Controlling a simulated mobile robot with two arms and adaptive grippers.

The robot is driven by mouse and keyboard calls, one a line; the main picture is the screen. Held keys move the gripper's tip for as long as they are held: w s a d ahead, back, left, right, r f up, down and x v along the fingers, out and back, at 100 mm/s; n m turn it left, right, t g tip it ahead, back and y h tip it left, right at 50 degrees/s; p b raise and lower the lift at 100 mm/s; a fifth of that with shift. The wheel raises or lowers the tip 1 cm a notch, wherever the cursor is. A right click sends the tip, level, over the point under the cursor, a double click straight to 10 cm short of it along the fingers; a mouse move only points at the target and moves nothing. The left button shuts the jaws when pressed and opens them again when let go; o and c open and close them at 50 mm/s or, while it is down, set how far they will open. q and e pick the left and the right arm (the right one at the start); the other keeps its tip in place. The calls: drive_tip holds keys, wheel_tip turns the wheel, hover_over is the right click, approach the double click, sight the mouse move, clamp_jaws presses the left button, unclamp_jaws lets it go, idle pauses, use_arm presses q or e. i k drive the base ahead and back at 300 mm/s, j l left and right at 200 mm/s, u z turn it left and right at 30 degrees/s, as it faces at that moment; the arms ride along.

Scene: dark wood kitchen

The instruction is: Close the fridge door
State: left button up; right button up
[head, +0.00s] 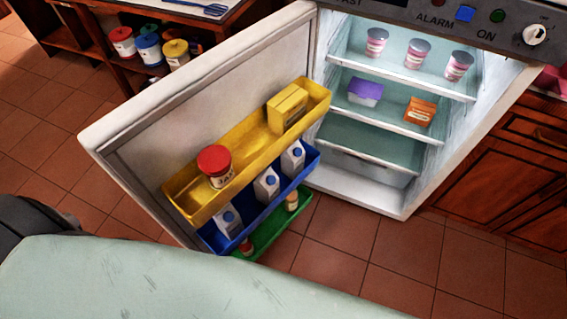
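The fridge door (170,95) stands wide open, swung out to the left of the fridge body. Its inner side faces me and carries a yellow bin (245,143), a blue bin (215,238) and a green bin (275,228). The yellow bin holds a red-lidded jam jar (216,167) and a yellow box (287,107). The blue bin holds white cartons with blue caps. The fridge interior (365,188) is lit, with cups and small packs on its shelves. Neither of my grippers shows in the head view.
A wooden shelf unit at upper left holds several lidded pots (148,47), with a blue spatula (205,8) on top. Wooden cabinets (500,165) stand right of the fridge. The tiled floor (390,255) before the fridge is clear. Part of my own body covers the bottom.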

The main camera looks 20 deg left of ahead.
sight(151, 144)
drive_tip(key=j+z, duration=0.2)
drive_tip(key=j, duration=0.25)
drive_tip(key=k+j+z, duration=0.15)
drive_tip(key=j, duration=0.25)
drive_tip(key=k+j+z, duration=0.2)
drive_tip(key=j, duration=0.2)
drive_tip(key=j+z, duration=0.2)
drive_tip(key=j, duration=0.2)
drive_tip(key=k+j+z, duration=0.35)
drive_tip(key=j, duration=0.35)
drive_tip(key=k, duration=0.1)
